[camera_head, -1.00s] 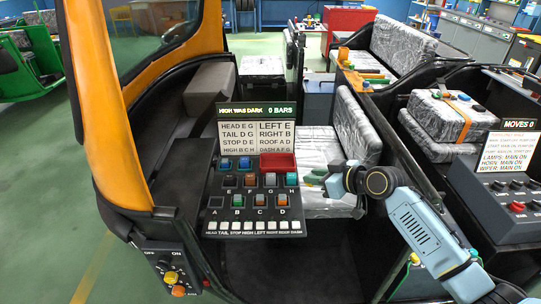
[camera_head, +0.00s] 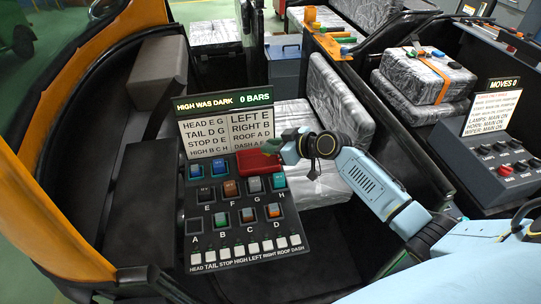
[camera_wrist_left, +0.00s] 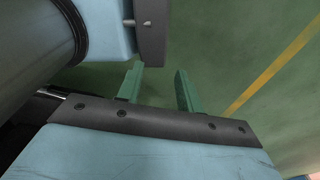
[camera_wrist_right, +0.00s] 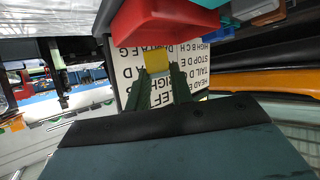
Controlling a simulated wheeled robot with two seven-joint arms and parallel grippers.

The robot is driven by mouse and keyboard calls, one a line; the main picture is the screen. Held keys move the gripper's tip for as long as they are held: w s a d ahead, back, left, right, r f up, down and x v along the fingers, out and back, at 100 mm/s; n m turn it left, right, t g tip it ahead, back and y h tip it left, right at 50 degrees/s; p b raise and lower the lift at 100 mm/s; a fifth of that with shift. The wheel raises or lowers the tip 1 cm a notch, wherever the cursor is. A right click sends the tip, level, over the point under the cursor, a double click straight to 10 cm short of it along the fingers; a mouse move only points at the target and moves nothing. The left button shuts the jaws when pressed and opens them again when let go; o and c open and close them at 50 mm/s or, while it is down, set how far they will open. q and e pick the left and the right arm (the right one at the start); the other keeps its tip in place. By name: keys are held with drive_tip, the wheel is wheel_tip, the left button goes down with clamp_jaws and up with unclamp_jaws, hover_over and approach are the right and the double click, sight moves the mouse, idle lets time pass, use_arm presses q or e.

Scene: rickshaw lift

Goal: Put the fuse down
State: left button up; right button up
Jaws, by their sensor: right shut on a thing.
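My right gripper (camera_head: 288,147) is at the upper right edge of the red tray (camera_head: 250,164) on the fuse board. In the right wrist view the right gripper (camera_wrist_right: 160,80) is shut on a yellow fuse (camera_wrist_right: 157,61) at its fingertips. The red tray (camera_wrist_right: 160,20) shows just beyond the fuse; I cannot tell whether they touch. The fuse cannot be made out in the head view. My left gripper (camera_wrist_left: 158,88) is open and empty above the green floor; it is outside the head view.
The fuse board (camera_head: 240,243) has lettered slots holding coloured fuses; slot A (camera_head: 194,226) looks dark and empty. A label panel (camera_head: 226,138) stands behind the tray. A silver seat (camera_head: 338,100) and my right forearm lie to the right.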

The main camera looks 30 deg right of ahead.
sight(272, 164)
wheel_tip(272, 164, down, 4)
drive_tip(key=shift+r+b, duration=0.2)
drive_tip(key=shift+b, duration=0.1)
drive_tip(key=shift+w+f, duration=0.1)
drive_tip(key=shift+f, duration=0.2)
drive_tip(key=o, duration=0.6)
use_arm(q)
drive_tip(key=shift+w+f, duration=0.5)
drive_tip(key=shift+w, duration=0.3)
use_arm(e)
drive_tip(key=shift+o, duration=0.3)
use_arm(q)
drive_tip(key=shift+s+r, duration=0.1)
drive_tip(key=shift+r, duration=0.05)
